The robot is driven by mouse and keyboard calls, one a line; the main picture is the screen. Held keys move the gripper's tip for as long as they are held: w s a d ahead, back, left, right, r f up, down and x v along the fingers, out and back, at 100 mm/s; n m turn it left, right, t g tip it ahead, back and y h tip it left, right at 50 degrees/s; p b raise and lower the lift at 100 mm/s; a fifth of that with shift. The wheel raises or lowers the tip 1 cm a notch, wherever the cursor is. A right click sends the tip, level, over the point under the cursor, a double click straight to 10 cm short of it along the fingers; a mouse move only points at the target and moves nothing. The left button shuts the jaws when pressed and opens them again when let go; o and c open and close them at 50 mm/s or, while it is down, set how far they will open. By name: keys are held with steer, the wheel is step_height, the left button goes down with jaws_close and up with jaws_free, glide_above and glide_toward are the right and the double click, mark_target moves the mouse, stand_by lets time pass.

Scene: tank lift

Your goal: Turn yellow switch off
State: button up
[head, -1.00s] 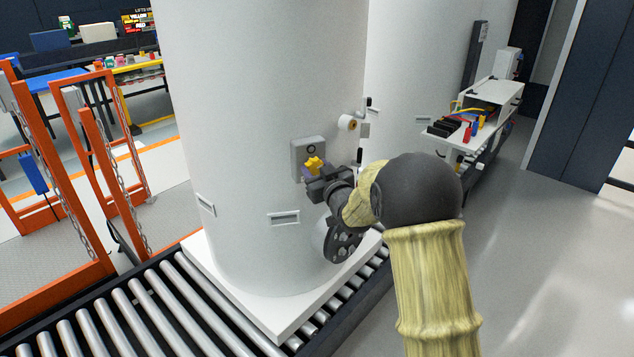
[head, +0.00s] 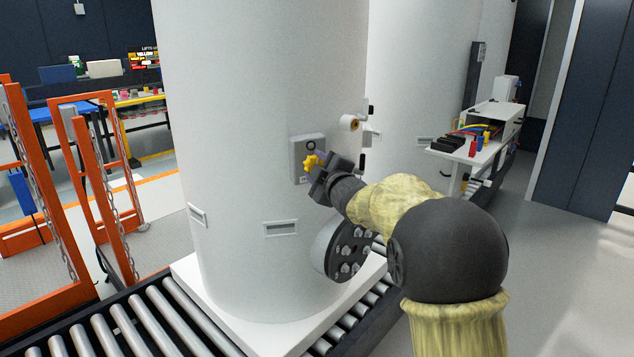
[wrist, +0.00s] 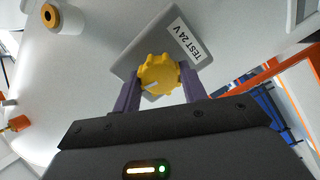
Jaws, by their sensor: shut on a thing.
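The yellow switch (head: 311,163) is a lobed knob on a grey box (head: 302,148) fixed to the white tank. In the wrist view the yellow switch (wrist: 158,73) sits between the two purple fingers of my gripper (wrist: 160,82), and a white mark shows on its face. The grey box (wrist: 135,60) carries a label reading "TEST 24 V". In the head view my gripper (head: 318,170) reaches the switch from the lower right and is shut on it. My gripper's body hides part of the box.
The white tank (head: 250,120) stands on a white base over a roller conveyor (head: 165,325). A dark round flange (head: 345,250) juts out below my gripper. An orange frame with chains (head: 85,150) stands at left. Open floor (head: 560,270) lies at right.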

steer(key=shift+f+n+b, duration=0.1)
steer(key=shift+n+b, duration=1.2)
steer(key=shift+n, duration=0.1)
steer(key=o, duration=1)
steer(key=b+v, duration=0.1)
steer(key=v, duration=1.6)
steer(key=shift+s+b, duration=0.2)
steer(key=shift+b, duration=0.2)
steer(key=shift+d+f, duration=0.15)
